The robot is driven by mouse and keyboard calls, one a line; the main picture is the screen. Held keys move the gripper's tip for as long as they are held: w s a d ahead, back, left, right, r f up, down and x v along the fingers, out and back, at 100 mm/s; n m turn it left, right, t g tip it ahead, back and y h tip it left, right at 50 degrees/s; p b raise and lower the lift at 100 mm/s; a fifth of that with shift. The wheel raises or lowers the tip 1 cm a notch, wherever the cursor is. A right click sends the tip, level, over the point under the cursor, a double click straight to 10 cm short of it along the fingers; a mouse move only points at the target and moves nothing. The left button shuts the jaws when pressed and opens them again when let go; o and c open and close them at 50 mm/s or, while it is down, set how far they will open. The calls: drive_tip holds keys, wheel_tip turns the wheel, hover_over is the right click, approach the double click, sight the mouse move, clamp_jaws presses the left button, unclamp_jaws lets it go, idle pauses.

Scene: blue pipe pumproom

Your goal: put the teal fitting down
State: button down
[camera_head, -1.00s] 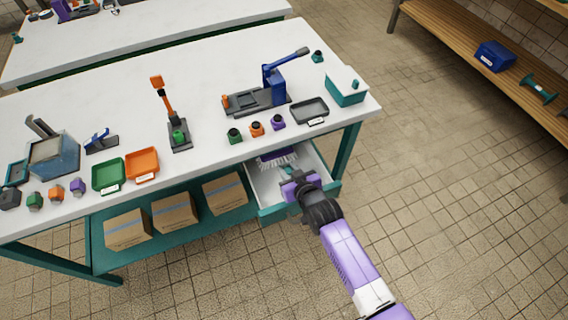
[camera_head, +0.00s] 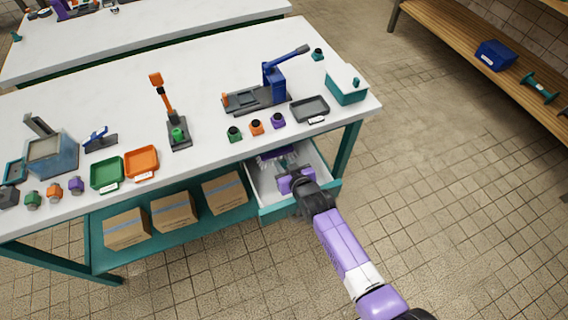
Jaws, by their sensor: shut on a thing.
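My gripper (camera_head: 286,172) reaches into the open white drawer (camera_head: 262,193) under the bench's right end. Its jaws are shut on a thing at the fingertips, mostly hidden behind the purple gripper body. A bit of teal shows there in the earlier picture, so I take it for the teal fitting. I cannot tell whether it touches the drawer floor. A similar small teal fitting (camera_head: 318,55) with a dark top stands on the bench, behind the teal box.
Cardboard boxes (camera_head: 174,211) fill the shelf left of the drawer.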

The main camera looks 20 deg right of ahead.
drive_tip(key=shift+f, duration=0.1)
drive_tip(key=c, duration=1.2)
unclamp_jaws()
drive_tip(key=shift+o, duration=0.2)
drive_tip(key=shift+r+p, duration=0.6)
drive_tip(key=shift+s+r, duration=0.2)
drive_tip(key=shift+s, duration=0.05)
drive_tip(key=v, duration=1.1)
drive_tip(key=shift+s+p, duration=0.25)
drive_tip(key=shift+p, duration=0.05)
